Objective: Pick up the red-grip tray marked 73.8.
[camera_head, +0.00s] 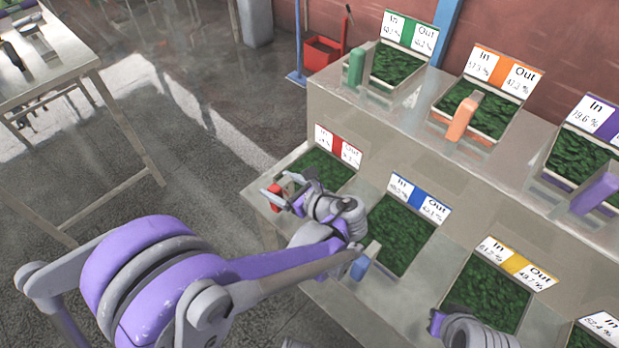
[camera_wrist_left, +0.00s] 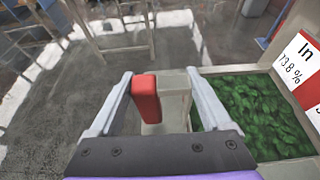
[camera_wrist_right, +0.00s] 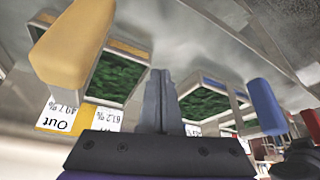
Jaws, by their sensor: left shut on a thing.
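The tray with the red grip (camera_head: 275,195) sits at the left end of the lower shelf, filled with green leafy stuff, under a red and white In/Out label (camera_head: 338,146). In the left wrist view this label (camera_wrist_left: 299,62) reads 73.8 % on its In side. My left gripper (camera_head: 284,190) is shut on the tray's handle, with the red grip (camera_wrist_left: 146,98) and a pale block between its fingers. My forearm and wrist hide part of the tray. My right gripper (camera_wrist_right: 163,100) is shut and empty, over the lower shelf near the yellow-label tray.
The blue-label tray (camera_head: 372,262) is close beside my left wrist. The yellow-label tray (camera_head: 528,298) lies further right. Green, orange and purple-grip trays stand on the upper shelf (camera_head: 400,125). A table (camera_head: 60,75) stands at the left, with open floor between.

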